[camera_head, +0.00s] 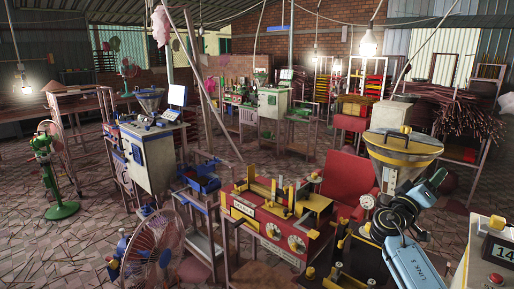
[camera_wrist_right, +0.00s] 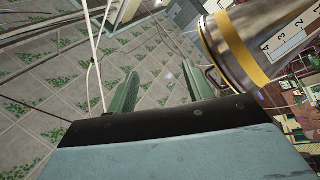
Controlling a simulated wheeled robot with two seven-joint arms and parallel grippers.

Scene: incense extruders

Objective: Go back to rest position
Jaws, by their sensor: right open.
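My right arm comes in from the lower right in the head view. Its blue gripper (camera_head: 438,177) is raised just to the right of a metal hopper with a yellow band (camera_head: 403,147). In the right wrist view the two green fingers (camera_wrist_right: 161,90) stand apart, with nothing between them. Beyond them is grey paving with green patches. A metal cylinder with a yellow band (camera_wrist_right: 243,50) and a number label is close by on the right of that view. My left gripper shows in neither view.
A fan (camera_head: 150,245) stands at the lower left. A green fan (camera_head: 60,210) is farther left. The paved floor at left is fairly open.

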